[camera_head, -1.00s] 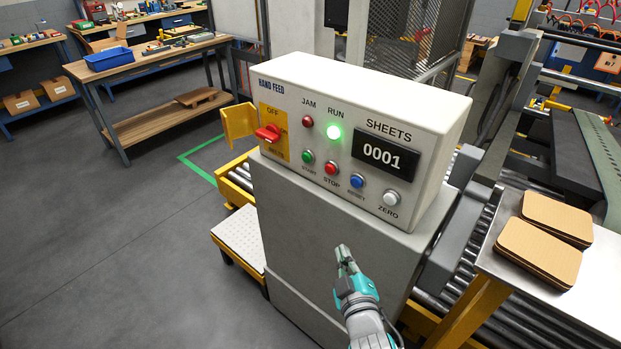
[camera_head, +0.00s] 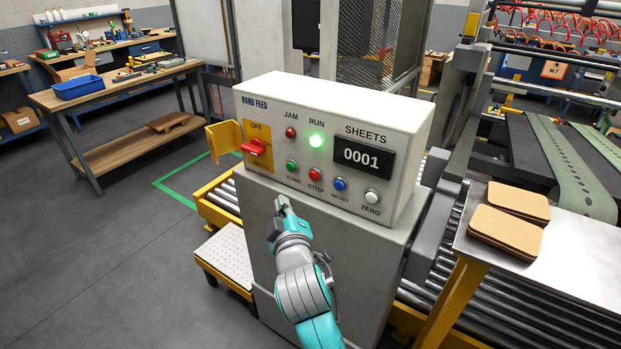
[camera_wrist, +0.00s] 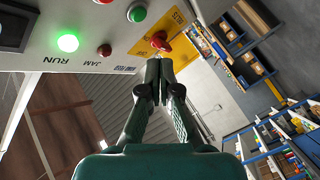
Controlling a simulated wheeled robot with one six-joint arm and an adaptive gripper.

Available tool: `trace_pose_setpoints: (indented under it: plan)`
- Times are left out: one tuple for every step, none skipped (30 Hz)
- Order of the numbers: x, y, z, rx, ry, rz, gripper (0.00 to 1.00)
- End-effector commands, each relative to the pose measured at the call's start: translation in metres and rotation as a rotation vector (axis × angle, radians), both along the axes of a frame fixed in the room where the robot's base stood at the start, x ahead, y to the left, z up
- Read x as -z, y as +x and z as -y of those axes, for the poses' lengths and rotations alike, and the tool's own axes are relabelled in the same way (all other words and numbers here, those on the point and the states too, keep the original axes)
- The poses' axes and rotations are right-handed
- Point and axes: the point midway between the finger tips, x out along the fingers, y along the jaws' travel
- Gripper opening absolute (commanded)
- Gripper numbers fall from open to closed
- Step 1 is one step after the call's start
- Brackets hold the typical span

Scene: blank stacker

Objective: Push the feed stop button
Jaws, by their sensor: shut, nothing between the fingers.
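The hand feed control box (camera_head: 330,105) has a red STOP button (camera_head: 314,174) in its lower row, between the green START button (camera_head: 292,166) and the blue RESET button (camera_head: 340,184). My gripper (camera_head: 283,203) is shut and empty. In the head view its tips appear below and left of the STOP button, apart from it. In the wrist view the gripper (camera_wrist: 157,75) points up the picture, its tips near the red rotary switch (camera_wrist: 160,42). The STOP button (camera_wrist: 103,2) is cut by the top edge there. The green RUN lamp (camera_head: 316,141) is lit; the display (camera_head: 363,156) reads 0001.
A white ZERO button (camera_head: 372,196) is at the panel's right. A yellow flap (camera_head: 222,140) sticks out at the left. Brown sheets (camera_head: 505,231) lie on a metal table at the right, beside rollers (camera_head: 470,295). The floor at the left is clear.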

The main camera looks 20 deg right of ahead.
Motion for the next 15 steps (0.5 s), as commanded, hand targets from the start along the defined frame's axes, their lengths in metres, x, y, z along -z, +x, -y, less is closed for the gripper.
trace_pose_setpoints:
  plan:
    - [0.0,0.0,0.0,0.0,0.0,0.0,0.0]
    - [0.0,0.0,0.0,0.0,0.0,0.0,0.0]
    - [0.0,0.0,0.0,0.0,0.0,0.0,0.0]
    - [0.0,0.0,0.001,0.0,0.0,0.0,0.0]
    - [0.0,0.001,0.002,0.0,0.0,0.0,0.0]
    - [0.0,0.002,0.003,0.001,0.0,0.0,0.0]
    - [0.0,0.003,0.004,0.001,0.0,0.0,0.0]
    - [0.0,0.004,0.006,0.001,-0.001,0.0,0.0]
    - [0.0,0.006,0.009,0.001,0.0,0.0,0.0]
    - [0.0,0.008,0.011,0.001,0.001,0.0,0.0]
    - [0.0,0.01,0.014,0.002,0.001,0.001,0.0]
    - [0.0,0.012,0.018,0.004,0.001,0.001,0.0]
    - [0.0,0.015,0.021,0.002,0.001,0.001,0.0]
    - [0.0,0.017,0.024,0.002,0.0,0.001,0.0]
    - [0.0,0.02,0.029,0.003,0.0,0.0,0.0]
